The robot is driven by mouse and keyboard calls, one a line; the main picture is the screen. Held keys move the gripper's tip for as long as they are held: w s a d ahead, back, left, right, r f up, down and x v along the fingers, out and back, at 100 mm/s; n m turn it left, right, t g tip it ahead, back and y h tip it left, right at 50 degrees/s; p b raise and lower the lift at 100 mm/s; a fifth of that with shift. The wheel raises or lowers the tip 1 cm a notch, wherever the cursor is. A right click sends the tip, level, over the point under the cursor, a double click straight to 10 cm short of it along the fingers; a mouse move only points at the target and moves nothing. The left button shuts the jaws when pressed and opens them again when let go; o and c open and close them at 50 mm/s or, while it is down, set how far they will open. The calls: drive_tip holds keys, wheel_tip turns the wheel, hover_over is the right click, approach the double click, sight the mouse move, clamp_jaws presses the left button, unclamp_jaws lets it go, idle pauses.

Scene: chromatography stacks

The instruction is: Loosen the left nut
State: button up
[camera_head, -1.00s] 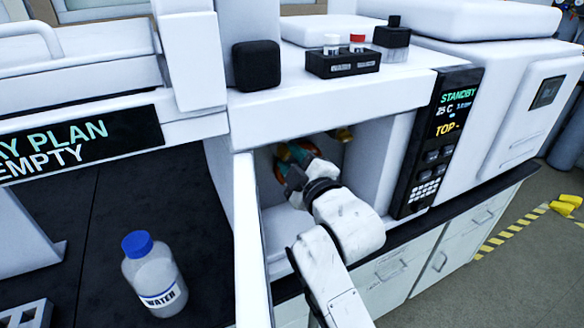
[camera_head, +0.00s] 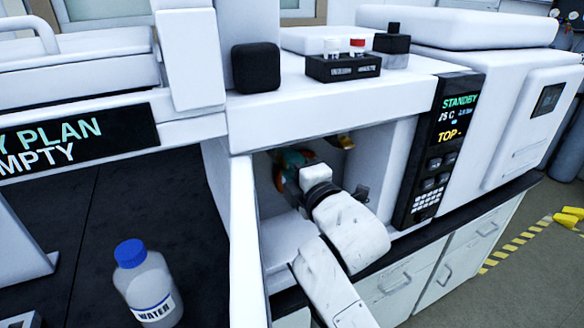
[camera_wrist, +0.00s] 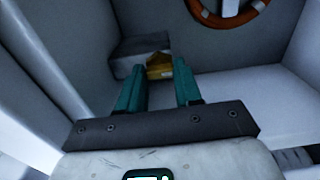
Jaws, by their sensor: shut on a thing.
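My gripper (camera_wrist: 157,76) reaches into the open compartment of the white instrument. Its two teal fingers stand on either side of a brass nut (camera_wrist: 159,66) at a grey block, and it is shut on that nut. In the head view my gripper (camera_head: 293,160) is partly hidden by my own wrist, and the held nut cannot be made out there. A second brass fitting (camera_head: 345,141) shows to the right, up under the compartment's top.
An orange ring (camera_wrist: 228,14) is at the top of the wrist view. The compartment's left wall (camera_head: 245,235) stands close beside my arm. The control panel (camera_head: 436,150) is to the right. A water bottle (camera_head: 148,285) stands at lower left.

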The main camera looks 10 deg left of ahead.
drive_tip(key=shift+f, duration=0.1)
drive_tip(key=o, duration=1)
drive_tip(key=shift+o, duration=0.2)
drive_tip(key=b+v, duration=0.1)
drive_tip(key=v, duration=0.9)
drive_tip(key=shift+s+d, duration=0.25)
drive_tip(key=shift+s, duration=0.1)
drive_tip(key=s+d+f+m+g+h+p, duration=0.1)
drive_tip(key=s+d+f+m+g+h, duration=0.15)
drive_tip(key=d+f+m, duration=0.35)
drive_tip(key=s+d+f+m+g+h, duration=0.15)
drive_tip(key=s+d+f+m, duration=0.25)
drive_tip(key=f, duration=0.4)
drive_tip(key=s+d+f+m+g+h+p, duration=0.1)
drive_tip(key=s+d+f+m+g+h, duration=0.2)
drive_tip(key=f, duration=0.4)
drive_tip(key=s+d+f+m+g+h, duration=0.1)
drive_tip(key=s+d+f+m+g, duration=0.1)
drive_tip(key=s, duration=0.6)
drive_tip(key=s+d+f+m+g+h+p, duration=0.1)
drive_tip(key=s+d+f+m+g, duration=0.1)
drive_tip(key=s+d+f+m, duration=0.3)
drive_tip(key=s+d+f+m+g+h, duration=0.1)
drive_tip(key=s+d+f+m+g, duration=0.2)
drive_tip(key=s+d, duration=0.6)
drive_tip(key=s+f+m, duration=0.1)
drive_tip(key=s+m, duration=0.1)
drive_tip(key=s, duration=0.1)
